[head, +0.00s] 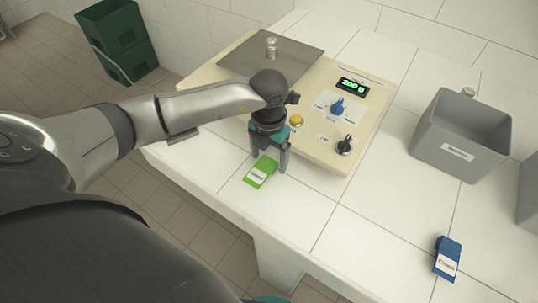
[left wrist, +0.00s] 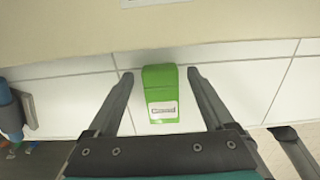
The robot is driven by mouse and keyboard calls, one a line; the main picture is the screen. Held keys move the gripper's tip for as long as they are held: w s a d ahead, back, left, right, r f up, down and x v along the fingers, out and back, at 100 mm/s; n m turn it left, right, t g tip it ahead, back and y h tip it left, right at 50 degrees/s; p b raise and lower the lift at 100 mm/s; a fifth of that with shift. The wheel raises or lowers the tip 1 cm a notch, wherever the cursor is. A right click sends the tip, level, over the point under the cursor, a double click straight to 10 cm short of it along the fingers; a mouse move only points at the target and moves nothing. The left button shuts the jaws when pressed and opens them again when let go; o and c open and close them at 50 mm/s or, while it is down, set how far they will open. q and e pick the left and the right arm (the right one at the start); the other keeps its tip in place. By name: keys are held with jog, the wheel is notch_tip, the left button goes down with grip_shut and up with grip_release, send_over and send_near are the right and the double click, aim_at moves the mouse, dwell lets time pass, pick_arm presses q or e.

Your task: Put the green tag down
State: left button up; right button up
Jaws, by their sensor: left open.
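The green tag (head: 261,172) lies on the white tiled table near its front edge, in front of the cream panel. It has a white label with dark print. My left gripper (head: 268,165) is just above it, pointing down. In the left wrist view the tag (left wrist: 160,95) lies between the two fingers of my left gripper (left wrist: 158,76), which are spread apart with a gap on each side of the tag. The gripper is open and holds nothing.
The cream panel (head: 372,128) carries a grey plate (head: 245,62) with a small metal weight (head: 272,48), a green display (head: 353,84) and several knobs. A grey bin (head: 430,150) stands at the right. A blue tag (head: 447,259) lies at the front right. Bare tiles lie between the two tags.

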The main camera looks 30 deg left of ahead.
aim_at(269, 160)
pick_arm(q)
jog(key=shift+r, duration=0.15)
notch_tip(269, 160, up, 12)
jog(key=p, duration=0.1)
dwell(0.3)
jog(key=shift+o, duration=0.3)
dwell(1.8)
